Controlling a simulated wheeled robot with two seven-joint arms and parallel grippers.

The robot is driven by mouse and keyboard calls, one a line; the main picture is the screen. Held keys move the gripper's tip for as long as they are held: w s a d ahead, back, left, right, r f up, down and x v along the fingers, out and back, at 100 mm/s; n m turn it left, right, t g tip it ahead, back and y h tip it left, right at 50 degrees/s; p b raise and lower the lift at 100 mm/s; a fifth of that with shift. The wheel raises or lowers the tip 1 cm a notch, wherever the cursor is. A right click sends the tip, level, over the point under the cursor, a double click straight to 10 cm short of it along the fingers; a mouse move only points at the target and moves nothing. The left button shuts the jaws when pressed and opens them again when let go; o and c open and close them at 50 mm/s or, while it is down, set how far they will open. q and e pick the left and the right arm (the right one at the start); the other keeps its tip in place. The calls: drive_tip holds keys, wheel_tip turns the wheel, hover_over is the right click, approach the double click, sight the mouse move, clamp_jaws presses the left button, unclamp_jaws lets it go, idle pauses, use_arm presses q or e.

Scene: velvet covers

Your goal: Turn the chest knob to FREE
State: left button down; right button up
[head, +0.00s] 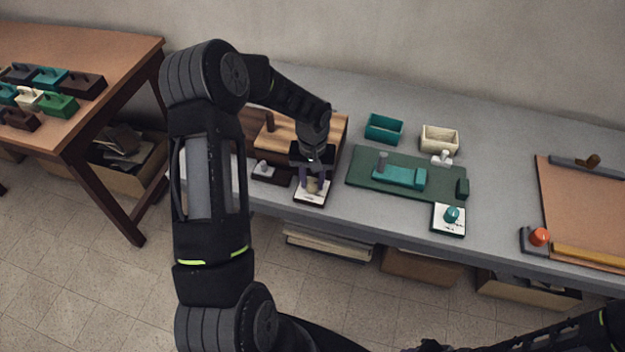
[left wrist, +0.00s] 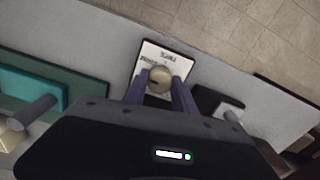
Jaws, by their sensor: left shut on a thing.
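A pale brass knob (left wrist: 159,78) stands on a white dial plate (head: 312,197) with a dark edge, at the front of the grey bench. The plate carries small dark lettering, too small to read. My left gripper (head: 315,184) reaches down over the plate and is shut on the knob, one finger on each side in the left wrist view (left wrist: 158,88). A wooden chest-like box (head: 338,130) with a striped top lies just behind, partly hidden by my arm. Part of my right arm shows at the lower right; its fingers cannot be made out.
A dark block with a grey handle (head: 268,172) sits just left of the plate. To the right are a green board (head: 360,183), a teal knob on a white plate (head: 451,216), two small open boxes and a red knob (head: 540,236).

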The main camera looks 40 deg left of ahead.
use_arm(q)
drive_tip(key=m+b, duration=0.2)
drive_tip(key=m, duration=0.2)
drive_tip(key=shift+f, duration=0.1)
drive_tip(key=m+b, duration=0.1)
drive_tip(key=m, duration=0.3)
drive_tip(key=shift+b, duration=0.3)
drive_tip(key=m, duration=0.5)
drive_tip(key=shift+b, duration=0.4)
drive_tip(key=m, duration=0.4)
drive_tip(key=shift+m, duration=0.4)
drive_tip(key=c, duration=1)
unclamp_jaws()
